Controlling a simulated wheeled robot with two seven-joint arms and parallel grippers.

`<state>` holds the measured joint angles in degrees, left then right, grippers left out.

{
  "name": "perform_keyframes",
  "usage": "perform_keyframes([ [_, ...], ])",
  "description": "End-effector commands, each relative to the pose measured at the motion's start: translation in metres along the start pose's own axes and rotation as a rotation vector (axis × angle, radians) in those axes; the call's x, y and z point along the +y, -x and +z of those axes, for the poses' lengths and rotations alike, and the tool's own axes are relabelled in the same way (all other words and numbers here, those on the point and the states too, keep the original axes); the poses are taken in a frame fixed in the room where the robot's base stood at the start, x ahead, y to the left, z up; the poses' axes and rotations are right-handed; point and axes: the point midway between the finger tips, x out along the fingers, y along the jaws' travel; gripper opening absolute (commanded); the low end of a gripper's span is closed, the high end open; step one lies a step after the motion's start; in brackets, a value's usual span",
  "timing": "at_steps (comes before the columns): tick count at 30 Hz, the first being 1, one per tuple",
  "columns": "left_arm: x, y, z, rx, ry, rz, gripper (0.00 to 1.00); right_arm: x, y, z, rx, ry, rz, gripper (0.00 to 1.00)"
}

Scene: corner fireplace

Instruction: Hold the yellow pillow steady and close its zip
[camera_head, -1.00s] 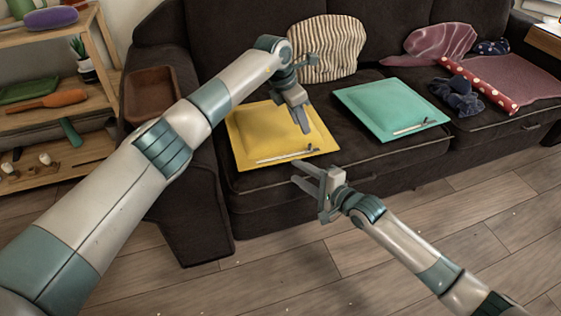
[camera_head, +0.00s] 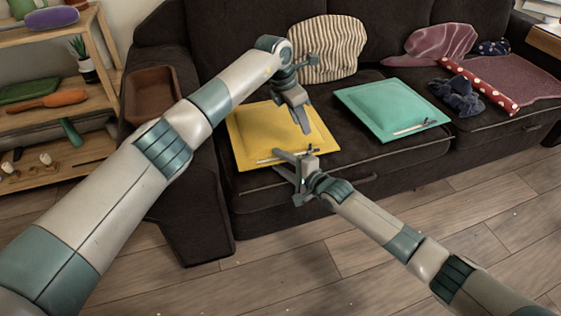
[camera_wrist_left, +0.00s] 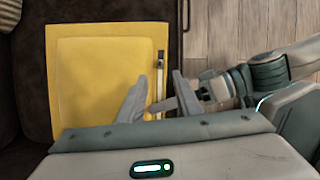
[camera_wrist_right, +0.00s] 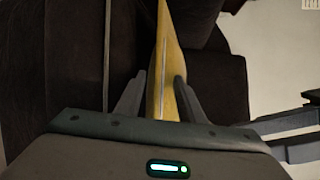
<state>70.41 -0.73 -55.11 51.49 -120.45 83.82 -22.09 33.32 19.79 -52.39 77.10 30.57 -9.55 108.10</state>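The yellow pillow (camera_head: 252,128) lies flat on the left sofa seat. Its pale zip (camera_head: 272,158) runs along the front edge, with a dark pull near the right end; the zip also shows in the left wrist view (camera_wrist_left: 160,80). My left gripper (camera_head: 304,130) is open and empty above the pillow's right part, pointing down. My right gripper (camera_head: 274,162) is open at the pillow's front edge, by the zip. In the right wrist view, the pillow's edge (camera_wrist_right: 165,65) lies between its parted fingers (camera_wrist_right: 156,85). Contact is unclear.
A teal pillow (camera_head: 385,105) with its own zip lies to the right on the dark sofa (camera_head: 215,180). A striped cushion (camera_head: 325,45) leans behind. A brown tray (camera_head: 151,95) sits on the left armrest. The floor in front is clear.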

Motion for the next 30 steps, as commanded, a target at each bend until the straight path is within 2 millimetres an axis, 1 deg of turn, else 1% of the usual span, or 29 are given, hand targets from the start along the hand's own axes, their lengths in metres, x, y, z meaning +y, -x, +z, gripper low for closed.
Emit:
perform_keyframes([
  [2,0.0,0.0,0.0,0.0,0.0,0.0,0.31,0.0,0.0,0.0,0.0,0.0,0.0,0.35],
  [3,0.0,0.0,0.0,0.0,0.0,0.0,0.31,0.0,0.0,0.0,0.0,0.0,0.0,0.26],
  [5,0.0,0.0,0.0,0.0,0.0,0.0,0.31,0.0,0.0,0.0,0.0,0.0,0.0,0.11],
  [6,0.0,0.0,0.0,0.0,0.0,0.0,0.31,0.0,0.0,0.0,0.0,0.0,0.0,0.02],
  [7,0.0,0.0,0.0,0.0,0.0,0.0,0.31,0.0,0.0,0.0,0.0,0.0,0.0,0.0],
  [8,0.0,0.0,0.0,0.0,0.0,0.0,0.31,0.0,0.0,0.0,0.0,0.0,0.0,0.0],
  [10,0.0,0.0,0.0,0.0,0.0,0.0,0.26,0.0,0.0,0.0,0.0,0.0,0.001,0.0],
  [17,0.003,0.005,-0.001,-0.006,-0.033,-0.012,0.26,0.001,0.0,0.0,0.0,-0.002,0.003,0.0],
  [26,0.01,0.021,-0.003,-0.032,-0.132,-0.058,0.26,0.003,0.001,0.0,0.001,-0.004,0.005,0.0],
  [30,0.012,0.024,-0.004,-0.04,-0.152,-0.07,0.26,0.003,0.001,0.0,0.001,-0.004,0.006,0.0],
])
